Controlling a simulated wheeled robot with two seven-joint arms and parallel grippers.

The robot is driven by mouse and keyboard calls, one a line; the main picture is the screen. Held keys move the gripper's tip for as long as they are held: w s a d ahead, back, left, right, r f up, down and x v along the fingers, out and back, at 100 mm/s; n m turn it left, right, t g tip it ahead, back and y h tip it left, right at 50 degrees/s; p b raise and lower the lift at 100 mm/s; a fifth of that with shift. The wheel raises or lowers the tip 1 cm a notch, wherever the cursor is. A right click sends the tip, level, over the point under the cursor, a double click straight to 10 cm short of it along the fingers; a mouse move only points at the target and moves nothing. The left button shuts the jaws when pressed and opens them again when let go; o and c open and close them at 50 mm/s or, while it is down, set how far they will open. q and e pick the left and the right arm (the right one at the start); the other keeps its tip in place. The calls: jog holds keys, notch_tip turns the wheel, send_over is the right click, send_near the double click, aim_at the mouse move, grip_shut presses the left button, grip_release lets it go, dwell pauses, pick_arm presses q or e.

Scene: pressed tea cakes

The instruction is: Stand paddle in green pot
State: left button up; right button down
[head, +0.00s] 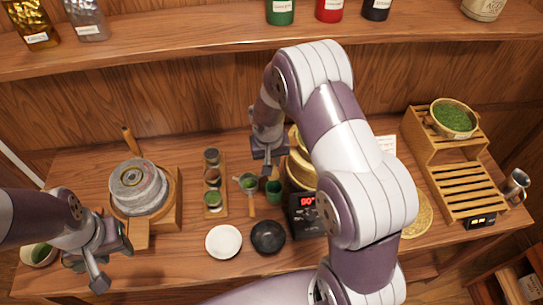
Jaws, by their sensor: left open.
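A small dark green pot (273,191) stands on the table near the middle, just left of the black box with red digits. Beside it on the left lies a small tool with a round head holding green and a pale wooden handle (252,208); I cannot tell whether it is the paddle. My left gripper (112,262) is open at the lower left, in front of the stone mill and far from the pot. My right gripper (268,157) hangs behind and above the pot, pointing down. I cannot make out its jaws or anything in them.
The stone mill (137,185) stands at left on a wooden base. A rack of small jars (213,177), a white bowl (224,242) and a black bowl (268,237) sit nearby. The black box (304,220) is partly behind my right arm. A slatted wooden stand (463,182) is at right.

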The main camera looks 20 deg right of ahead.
notch_tip(320, 180, down, 8)
jog(key=b, duration=0.5)
jog(key=shift+b, duration=0.3)
jog(key=shift+w+d+f, duration=0.1)
jog(key=shift+w+f, duration=0.05)
jog(key=shift+f, duration=0.15)
jog(key=c, duration=1.5)
grip_release()
jog(key=o, duration=0.5)
jog(key=r+b, duration=0.1)
jog(key=r, duration=0.3)
jog(key=s+a+r+b, duration=0.1)
jog(key=r, duration=0.3)
jog(key=r+b, duration=0.1)
jog(key=r, duration=0.3)
jog(key=shift+s+a+r, duration=0.15)
jog(key=shift+s+r, duration=0.05)
jog(key=shift+r, duration=0.1)
